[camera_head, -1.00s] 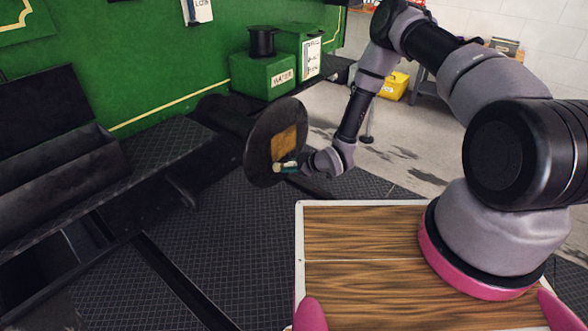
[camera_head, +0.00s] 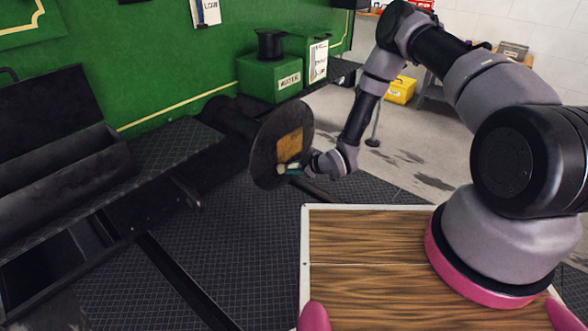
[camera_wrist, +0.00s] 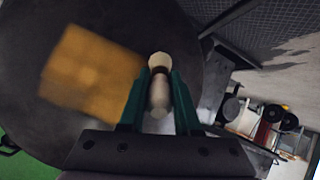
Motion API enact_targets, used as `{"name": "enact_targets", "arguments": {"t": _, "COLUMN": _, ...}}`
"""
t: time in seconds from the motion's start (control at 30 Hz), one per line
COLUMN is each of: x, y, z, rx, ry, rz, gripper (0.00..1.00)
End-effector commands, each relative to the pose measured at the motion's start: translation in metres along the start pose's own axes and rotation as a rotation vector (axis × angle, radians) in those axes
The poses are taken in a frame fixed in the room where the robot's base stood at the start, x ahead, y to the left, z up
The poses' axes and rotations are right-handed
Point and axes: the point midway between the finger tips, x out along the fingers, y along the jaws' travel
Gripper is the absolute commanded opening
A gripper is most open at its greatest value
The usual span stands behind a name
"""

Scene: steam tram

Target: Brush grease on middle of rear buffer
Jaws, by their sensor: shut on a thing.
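The rear buffer (camera_head: 266,162) is a dark round disc on a thick black stem, left of my arm in the head view. It fills much of the wrist view (camera_wrist: 205,40). A yellow-brown patch of grease (camera_head: 290,146) covers part of the middle of its face; it also shows in the wrist view (camera_wrist: 90,72). My gripper (camera_wrist: 158,92) is shut on a brush (camera_wrist: 160,90) with a pale round handle, between its green fingers. In the head view the brush (camera_head: 288,169) is at the disc's face, just below the patch. The bristles are hidden, so contact is unclear.
A green water box (camera_head: 272,80) with a black spool on top stands behind the buffer against the green wall. An open black box (camera_head: 60,150) is at the left. A wooden board (camera_head: 365,250) lies in front. Free floor lies right of the buffer.

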Motion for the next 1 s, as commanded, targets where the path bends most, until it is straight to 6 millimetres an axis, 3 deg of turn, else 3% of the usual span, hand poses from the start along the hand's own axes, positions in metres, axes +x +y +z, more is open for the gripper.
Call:
{"name": "enact_targets", "arguments": {"t": 0.33, "x": 0.003, "y": 0.003, "z": -0.001, "rx": 0.0, "ry": 0.001, "rz": 0.001, "gripper": 0.0}}
{"name": "enact_targets", "arguments": {"t": 0.7, "x": 0.002, "y": 0.032, "z": 0.011, "rx": 0.0, "ry": 0.0, "rz": 0.001, "gripper": 0.0}}
{"name": "enact_targets", "arguments": {"t": 1.0, "x": 0.002, "y": 0.043, "z": 0.016, "rx": 0.0, "ry": 0.001, "rz": 0.002, "gripper": 0.0}}
